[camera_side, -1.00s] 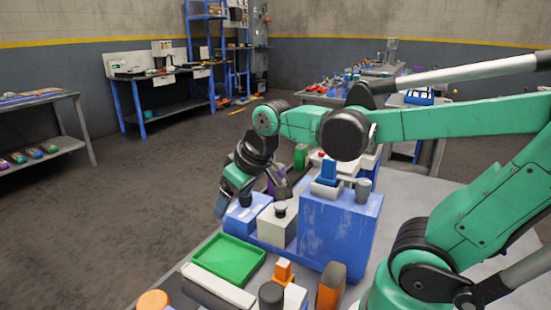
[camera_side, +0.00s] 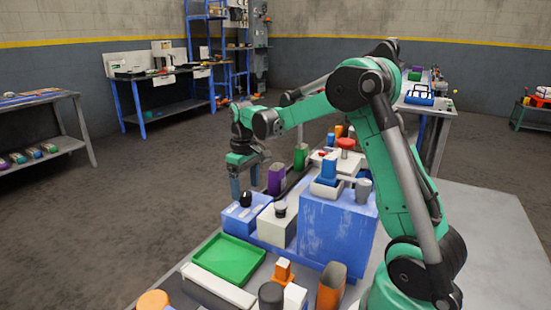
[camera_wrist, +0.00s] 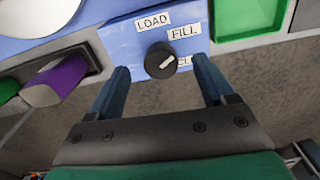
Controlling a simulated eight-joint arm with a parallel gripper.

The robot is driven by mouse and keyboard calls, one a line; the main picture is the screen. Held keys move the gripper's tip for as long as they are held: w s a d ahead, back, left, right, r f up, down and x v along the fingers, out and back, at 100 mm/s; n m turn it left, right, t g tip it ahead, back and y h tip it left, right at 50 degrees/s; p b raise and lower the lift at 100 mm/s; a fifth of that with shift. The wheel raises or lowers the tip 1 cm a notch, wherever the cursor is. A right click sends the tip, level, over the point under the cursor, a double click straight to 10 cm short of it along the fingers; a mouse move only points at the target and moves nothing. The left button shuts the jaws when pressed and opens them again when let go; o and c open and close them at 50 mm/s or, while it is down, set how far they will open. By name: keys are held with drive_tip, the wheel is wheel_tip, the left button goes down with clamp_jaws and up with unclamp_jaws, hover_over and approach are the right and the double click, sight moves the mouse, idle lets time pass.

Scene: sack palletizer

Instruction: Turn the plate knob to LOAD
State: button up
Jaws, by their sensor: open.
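The plate knob (camera_side: 246,199) is a small black dial on top of a blue box (camera_side: 236,219), left of a white box with another black knob. The LOAD label (camera_wrist: 153,21) is above the dial. My gripper (camera_side: 246,186) points down at the knob, open. In the wrist view its fingers (camera_wrist: 161,68) stand either side of the dial, apart from it.
A purple container (camera_side: 276,179) and a green one (camera_side: 301,156) stand behind the knob. A taller blue block (camera_side: 340,225) is to the right. A green tray (camera_side: 229,260) lies in front. Open floor is to the left.

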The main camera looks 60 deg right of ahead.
drive_tip(key=shift+f, duration=1.45)
clamp_jaws()
drive_tip(key=shift+n, duration=0.3)
drive_tip(key=n, duration=0.5)
drive_tip(key=shift+n, duration=0.3)
drive_tip(key=n, duration=0.5)
drive_tip(key=shift+w+d+n, duration=0.1)
drive_tip(key=shift+n, duration=0.2)
unclamp_jaws()
